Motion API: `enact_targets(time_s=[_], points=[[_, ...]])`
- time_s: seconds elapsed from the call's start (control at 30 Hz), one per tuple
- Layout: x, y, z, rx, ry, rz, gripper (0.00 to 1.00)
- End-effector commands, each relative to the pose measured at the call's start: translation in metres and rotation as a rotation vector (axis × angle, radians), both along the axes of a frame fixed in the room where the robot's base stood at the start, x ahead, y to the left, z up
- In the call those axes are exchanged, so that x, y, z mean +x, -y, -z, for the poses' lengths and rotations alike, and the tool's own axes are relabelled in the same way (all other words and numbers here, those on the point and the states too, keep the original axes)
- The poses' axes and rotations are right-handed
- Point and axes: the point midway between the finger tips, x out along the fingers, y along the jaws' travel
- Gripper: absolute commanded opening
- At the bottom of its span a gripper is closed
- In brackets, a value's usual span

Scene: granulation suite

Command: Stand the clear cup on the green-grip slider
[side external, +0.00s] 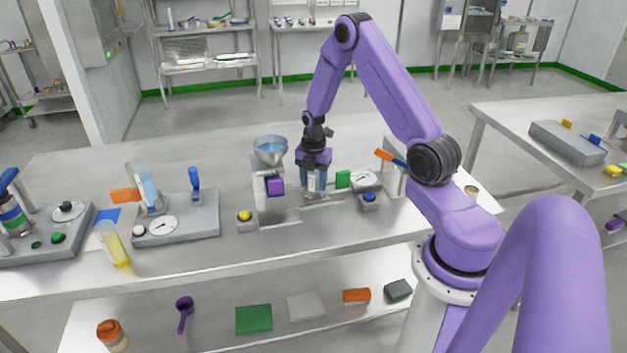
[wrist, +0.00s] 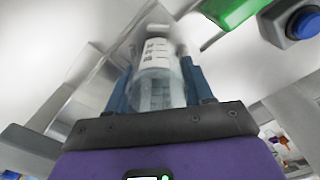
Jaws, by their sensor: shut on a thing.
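My gripper (side external: 314,184) points down over the bench and is shut on the clear cup. In the wrist view the clear cup (wrist: 158,80), with a white printed label, sits between the blue fingers (wrist: 160,92). The fingers hide much of the cup in the side view. The green grip (side external: 343,179) of the slider stands just right of my gripper; it also shows at the top right of the wrist view (wrist: 232,10). The slider's flat part is hard to make out in the side view, and I cannot tell whether the cup touches it.
A hopper with blue contents (side external: 270,150) and a purple block (side external: 275,186) stand close left of my gripper. A yellow button (side external: 245,216) is at front left. A blue button (side external: 369,197), a dial (side external: 365,180) and an orange lever (side external: 384,154) are at right.

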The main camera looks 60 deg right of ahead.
Motion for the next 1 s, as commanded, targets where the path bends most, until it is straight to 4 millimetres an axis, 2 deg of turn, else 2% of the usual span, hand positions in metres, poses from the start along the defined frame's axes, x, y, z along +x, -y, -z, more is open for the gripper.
enact_targets(time_s=[1.0], points=[[0.0003, -0.0001, 0.0099, 0.000, 0.001, 0.000, 0.19]])
